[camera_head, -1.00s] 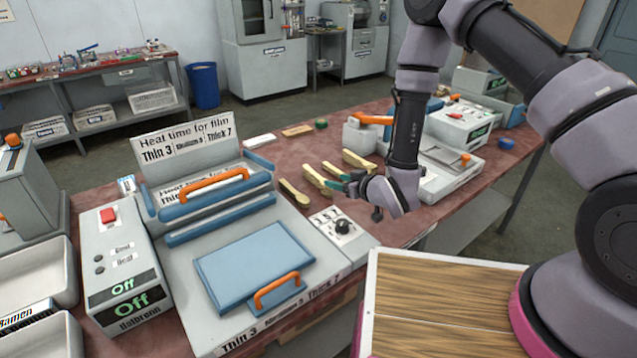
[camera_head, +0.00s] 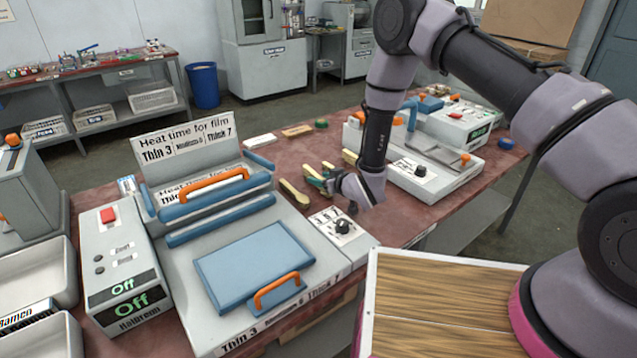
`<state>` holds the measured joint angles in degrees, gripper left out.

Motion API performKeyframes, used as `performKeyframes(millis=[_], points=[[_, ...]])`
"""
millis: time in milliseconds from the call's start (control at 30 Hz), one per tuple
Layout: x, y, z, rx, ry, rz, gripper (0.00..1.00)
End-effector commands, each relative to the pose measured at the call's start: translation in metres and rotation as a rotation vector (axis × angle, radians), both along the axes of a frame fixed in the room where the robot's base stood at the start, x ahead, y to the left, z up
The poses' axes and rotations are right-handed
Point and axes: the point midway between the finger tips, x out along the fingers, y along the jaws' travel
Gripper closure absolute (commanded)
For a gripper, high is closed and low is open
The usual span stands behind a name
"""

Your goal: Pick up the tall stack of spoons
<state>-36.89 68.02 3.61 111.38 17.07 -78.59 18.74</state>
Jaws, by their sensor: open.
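Several yellow-green wooden spoons lie in a row on the red tabletop. The leftmost spoon (camera_head: 294,193) lies apart and fully in view. A middle spoon or stack (camera_head: 311,172) is partly hidden by my gripper (camera_head: 320,181). Another spoon (camera_head: 349,156) lies behind my wrist, mostly hidden. Stack heights are hard to tell at this size. My gripper is open, low over the middle spoons, with its teal fingertips pointing left. I cannot tell whether the fingers touch the spoons.
A film sealing press (camera_head: 255,262) with a blue plate and orange handles stands at front left. A small knob box (camera_head: 343,227) is close below my gripper. Another grey machine (camera_head: 425,178) stands to the right. A white and a brown block (camera_head: 297,131) lie farther back.

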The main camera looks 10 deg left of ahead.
Motion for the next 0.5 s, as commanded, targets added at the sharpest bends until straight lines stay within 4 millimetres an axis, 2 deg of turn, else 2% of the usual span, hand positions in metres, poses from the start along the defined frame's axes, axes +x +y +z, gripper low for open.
performKeyframes(millis=[67, 100, 233, 267, 500], points=[[0.0000, -0.0002, 0.0002, 0.000, 0.000, 0.000, 0.43], [-0.0001, -0.0002, 0.0003, 0.000, 0.000, 0.000, 0.47], [-0.0001, -0.0003, 0.0003, 0.000, 0.000, 0.000, 0.97], [-0.0001, -0.0003, 0.0003, 0.000, 0.000, 0.000, 1.00], [-0.0003, -0.0005, 0.0002, 0.000, 0.000, 0.000, 1.00]])
